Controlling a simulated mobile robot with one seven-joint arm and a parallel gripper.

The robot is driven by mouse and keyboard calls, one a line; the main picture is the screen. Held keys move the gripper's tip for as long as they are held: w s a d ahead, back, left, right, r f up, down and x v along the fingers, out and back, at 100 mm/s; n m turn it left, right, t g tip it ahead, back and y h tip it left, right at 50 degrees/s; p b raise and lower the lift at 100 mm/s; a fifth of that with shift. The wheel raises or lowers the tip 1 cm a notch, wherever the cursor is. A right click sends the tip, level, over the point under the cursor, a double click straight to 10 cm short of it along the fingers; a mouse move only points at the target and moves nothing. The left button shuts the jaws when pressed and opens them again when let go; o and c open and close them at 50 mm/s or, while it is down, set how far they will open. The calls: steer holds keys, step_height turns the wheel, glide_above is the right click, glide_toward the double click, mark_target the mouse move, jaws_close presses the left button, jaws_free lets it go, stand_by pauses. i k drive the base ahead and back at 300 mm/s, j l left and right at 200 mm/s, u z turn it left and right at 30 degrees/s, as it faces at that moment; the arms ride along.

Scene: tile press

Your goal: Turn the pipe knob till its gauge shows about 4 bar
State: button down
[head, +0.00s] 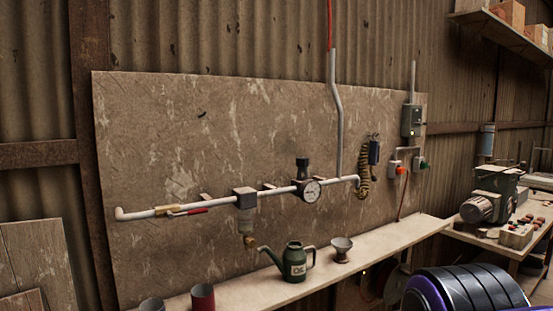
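The pipe knob (302,163) is a dark, upright cap on a regulator on the white pipe (272,191), in front of the wall board. The round gauge (312,191) sits just below it on the right, with a white face and a dark rim. The gauge's needle and figures are too small to read. My gripper is not in view, and nothing touches the knob.
A shelf (395,241) runs below the pipe, bearing a green oil can (295,262), a funnel (342,248) and a red cup (203,298). A red-handled valve (188,212) and a filter (245,200) lie left of the knob. A coiled yellow hose (364,183) hangs right.

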mark_target(300, 161)
steer(key=i+j+z, duration=0.1)
steer(key=i, duration=0.3)
steer(key=i+j, duration=0.3)
steer(key=i+z, duration=0.05)
steer(key=i, duration=0.05)
